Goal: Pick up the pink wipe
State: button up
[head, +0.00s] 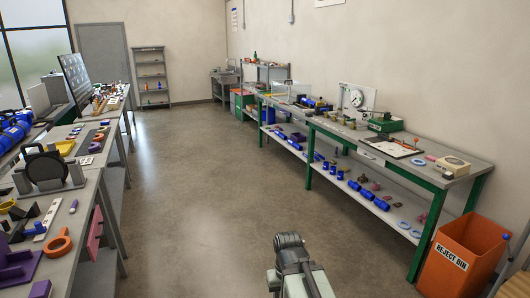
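A small pink item (431,158) lies on the right workbench, near its close end, between a clipboard and a beige box. It is too small to tell for sure that it is the pink wipe. Part of my own arm shows at the bottom centre, over the open floor and well short of that bench. My gripper's fingers do not show, so I see nothing held.
The long right workbench (459,180) carries a clipboard (392,148), a beige box (453,166) and a green machine (385,123). An orange reject bin (460,255) stands at its near end. A cluttered left bench (80,212) faces it. The floor (205,190) between is clear.

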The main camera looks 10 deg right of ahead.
aim_at(432, 158)
jog(key=i, duration=5.45)
jog(key=z, duration=3.5)
jog(key=i, duration=1.5)
